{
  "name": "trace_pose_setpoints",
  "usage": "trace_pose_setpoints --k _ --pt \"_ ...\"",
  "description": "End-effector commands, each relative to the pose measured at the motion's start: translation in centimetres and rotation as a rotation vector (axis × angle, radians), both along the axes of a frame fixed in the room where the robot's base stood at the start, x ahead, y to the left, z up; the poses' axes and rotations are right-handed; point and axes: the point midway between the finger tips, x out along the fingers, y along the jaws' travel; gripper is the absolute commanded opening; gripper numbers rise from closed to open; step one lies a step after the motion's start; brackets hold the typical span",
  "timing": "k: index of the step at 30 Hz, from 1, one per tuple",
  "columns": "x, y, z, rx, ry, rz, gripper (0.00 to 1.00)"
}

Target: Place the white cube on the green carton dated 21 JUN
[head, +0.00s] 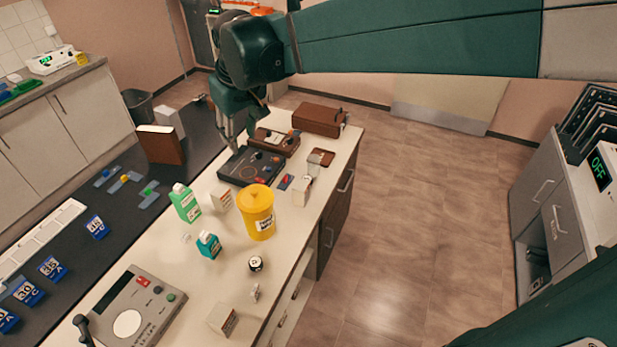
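A green carton (186,203) with a white cap stands upright on the light worktop. A teal carton (209,246) stands nearer; I cannot read a date on either. Several pale box-like things could be the white cube: one beside the green carton (221,200), one at the right edge (302,191), one at the near edge (222,319). Some show printed or dark sides, so I cannot tell which is the cube. My gripper (236,142) points down above the dark control box, well behind the cartons. Its finger opening is unclear, and I see nothing held.
A yellow tub (257,212) stands right of the cartons. A dark control box (252,166), brown cases (320,119) and a grey console (130,310) occupy the worktop. Blue labelled blocks (97,227) stand on the dark strip.

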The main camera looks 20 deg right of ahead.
Motion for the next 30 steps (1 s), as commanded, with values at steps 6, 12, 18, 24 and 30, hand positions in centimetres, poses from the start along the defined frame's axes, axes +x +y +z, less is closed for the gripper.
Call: trace_pose_setpoints --k 6,12,18,24,30 --pt "-4.1 -2.8 0.5 0.017 -0.041 -0.056 0.32" --pt "-7.7 -5.0 0.6 0.033 -0.080 -0.105 0.32" --pt "-11.2 -7.0 0.1 0.048 -0.120 -0.155 0.32" --pt "-14.7 -8.7 -0.6 0.065 -0.159 -0.204 0.32" --pt "-18.1 -10.3 -1.8 0.080 -0.198 -0.253 0.32"
